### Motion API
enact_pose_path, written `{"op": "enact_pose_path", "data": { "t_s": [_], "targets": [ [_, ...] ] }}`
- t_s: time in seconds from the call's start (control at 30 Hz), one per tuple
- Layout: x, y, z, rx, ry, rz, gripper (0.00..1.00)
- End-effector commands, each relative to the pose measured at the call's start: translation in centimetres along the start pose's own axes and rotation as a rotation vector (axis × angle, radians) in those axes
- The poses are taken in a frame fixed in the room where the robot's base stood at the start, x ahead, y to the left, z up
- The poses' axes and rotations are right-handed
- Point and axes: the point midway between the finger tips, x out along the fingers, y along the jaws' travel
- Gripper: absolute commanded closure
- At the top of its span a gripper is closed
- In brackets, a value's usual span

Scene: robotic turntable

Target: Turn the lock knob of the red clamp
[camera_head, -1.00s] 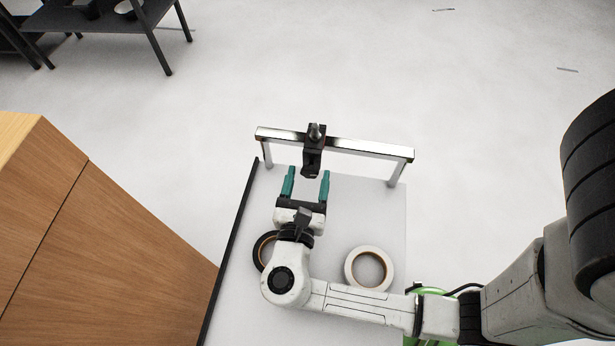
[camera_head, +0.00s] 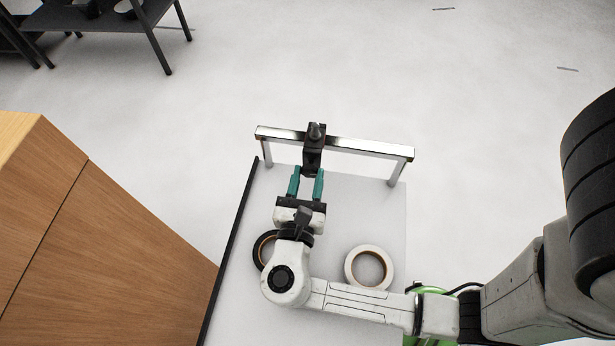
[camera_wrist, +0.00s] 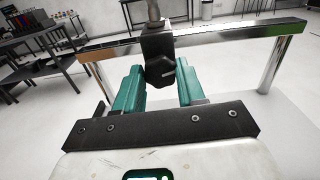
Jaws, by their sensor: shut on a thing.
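The clamp (camera_head: 314,142) is mounted on a shiny metal rail (camera_head: 365,147); it looks mostly black, with at most a faint reddish tint. Its dark, faceted lock knob (camera_wrist: 160,73) faces me in the wrist view, below the clamp body (camera_wrist: 156,42). My gripper (camera_head: 308,171) has its two teal fingers on either side of the knob, shut on it. The fingers also flank the knob in the wrist view (camera_wrist: 159,78). The exact contact between the fingertips and the knob is partly hidden.
The rail stands on legs at the far edge of a white tabletop (camera_head: 235,300). A black tape roll (camera_head: 258,252) and a white tape roll (camera_head: 388,268) lie near my arm. A wooden cabinet (camera_head: 110,230) stands at left. A dark table (camera_head: 100,22) is farther back.

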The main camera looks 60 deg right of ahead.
Motion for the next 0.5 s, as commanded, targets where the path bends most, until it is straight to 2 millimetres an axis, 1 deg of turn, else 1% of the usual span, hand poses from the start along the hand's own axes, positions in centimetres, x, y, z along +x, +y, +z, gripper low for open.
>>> {"op": "enact_pose_path", "data": {
  "t_s": [0.27,0.5],
  "targets": [
    [-0.02,-0.02,-0.01,0.095,0.0,0.001,0.91],
    [-0.02,-0.07,-0.07,0.283,0.0,0.001,0.91]
  ]
}}
